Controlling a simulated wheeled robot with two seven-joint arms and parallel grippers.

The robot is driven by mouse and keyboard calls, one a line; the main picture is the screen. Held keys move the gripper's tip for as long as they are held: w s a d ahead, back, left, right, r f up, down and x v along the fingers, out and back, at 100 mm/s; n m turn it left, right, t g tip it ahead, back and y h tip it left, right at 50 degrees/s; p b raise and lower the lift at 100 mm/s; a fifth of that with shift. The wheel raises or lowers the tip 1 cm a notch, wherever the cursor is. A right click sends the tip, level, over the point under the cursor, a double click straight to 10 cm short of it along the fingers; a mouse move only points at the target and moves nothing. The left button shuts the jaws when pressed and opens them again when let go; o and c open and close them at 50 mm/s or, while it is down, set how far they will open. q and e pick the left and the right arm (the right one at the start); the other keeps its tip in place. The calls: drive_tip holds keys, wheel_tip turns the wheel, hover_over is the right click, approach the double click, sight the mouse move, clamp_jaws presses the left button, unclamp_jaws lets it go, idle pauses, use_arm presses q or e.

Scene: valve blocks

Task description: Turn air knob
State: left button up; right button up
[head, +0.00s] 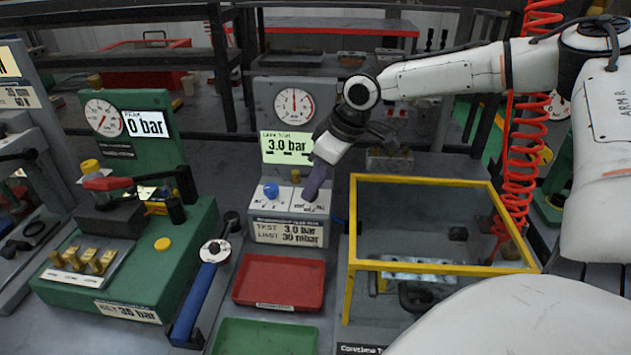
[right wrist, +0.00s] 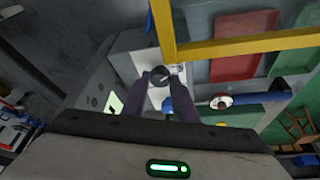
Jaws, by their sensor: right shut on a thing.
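The grey valve block (head: 265,232) stands in the middle of the head view, with a round gauge (head: 294,103) and a lit green display (head: 287,147) reading 3.0 bar. A blue knob (head: 271,190) sits on the left of its top panel; it also shows in the right wrist view (right wrist: 168,105). My right gripper (head: 316,186) reaches down onto the right of that panel. In the right wrist view its fingers (right wrist: 160,78) are shut around a dark knob (right wrist: 160,74). The fingers mostly hide this knob in the head view. My left gripper is out of view.
A yellow-framed box (head: 445,180) stands close right of the block. A red tray (head: 279,281) and a green tray (head: 265,338) lie in front, with a blue-handled tool (head: 194,303) beside them. A green block (head: 125,255) with a 0 bar display stands left.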

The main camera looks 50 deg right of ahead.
drive_tip(key=m+h+b, duration=0.1)
drive_tip(key=m, duration=0.2)
drive_tip(key=shift+a+f, duration=0.1)
drive_tip(key=shift+a, duration=0.05)
drive_tip(key=shift+a+m+h+b, duration=0.1)
drive_tip(key=shift+m+h+b, duration=0.5)
drive_tip(key=shift+m, duration=0.8)
drive_tip(key=o, duration=1.1)
drive_tip(key=shift+c, duration=0.2)
drive_tip(key=p+v, duration=0.1)
drive_tip(key=v, duration=0.9)
drive_tip(key=shift+r, duration=0.25)
